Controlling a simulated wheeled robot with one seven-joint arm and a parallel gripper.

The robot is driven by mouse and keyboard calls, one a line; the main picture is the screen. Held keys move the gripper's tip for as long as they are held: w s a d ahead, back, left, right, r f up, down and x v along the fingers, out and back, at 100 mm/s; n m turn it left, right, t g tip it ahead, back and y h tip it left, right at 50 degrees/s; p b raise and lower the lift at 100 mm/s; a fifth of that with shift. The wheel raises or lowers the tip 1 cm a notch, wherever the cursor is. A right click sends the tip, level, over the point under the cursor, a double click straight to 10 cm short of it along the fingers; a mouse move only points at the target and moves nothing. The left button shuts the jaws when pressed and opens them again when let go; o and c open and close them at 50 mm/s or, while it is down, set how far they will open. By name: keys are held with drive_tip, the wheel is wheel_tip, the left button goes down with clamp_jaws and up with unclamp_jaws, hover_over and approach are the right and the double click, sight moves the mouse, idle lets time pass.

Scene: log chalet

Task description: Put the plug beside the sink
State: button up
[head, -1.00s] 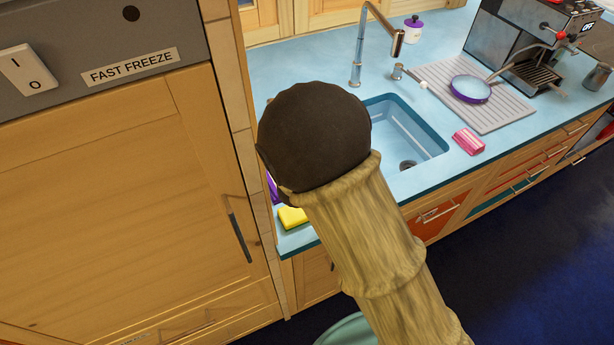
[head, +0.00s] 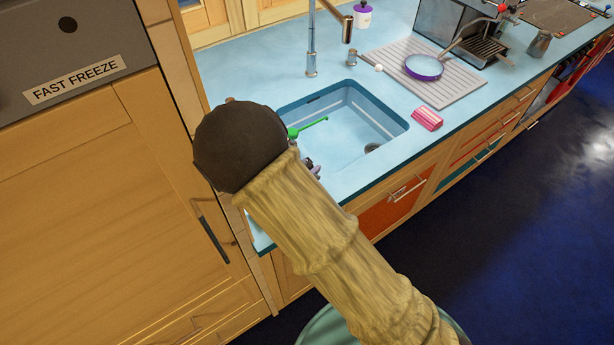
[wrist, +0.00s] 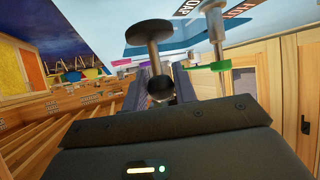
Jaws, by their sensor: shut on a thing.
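A dark plug (wrist: 150,32), a flat round disc on a stem with a ball at its lower end, is upright between the fingers of my gripper (wrist: 161,92) in the wrist view. My gripper is shut on it. In the head view my arm hides the plug and most of the gripper; only a small part of the gripper may show at the sink's near left edge. The sink (head: 345,115) is a light blue basin with a darker rim, just right of my arm's end. A dark drain shows in its near right part.
A tap (head: 312,45) stands behind the sink. A pink striped sponge (head: 427,119) lies on the counter right of it. A drying rack (head: 455,88) holds a purple-rimmed pan (head: 424,67). A green thing (head: 308,127) shows at the sink's left. A tall freezer cabinet (head: 110,190) bounds the left.

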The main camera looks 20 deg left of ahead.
drive_tip(key=f, duration=0.4)
drive_tip(key=shift+w+f+p, duration=0.1)
drive_tip(key=shift+w+p, duration=0.1)
drive_tip(key=shift+p, duration=0.1)
drive_tip(key=shift+s+d, duration=0.1)
drive_tip(key=shift+s, duration=0.05)
drive_tip(key=shift+f, duration=0.1)
drive_tip(key=o, duration=1)
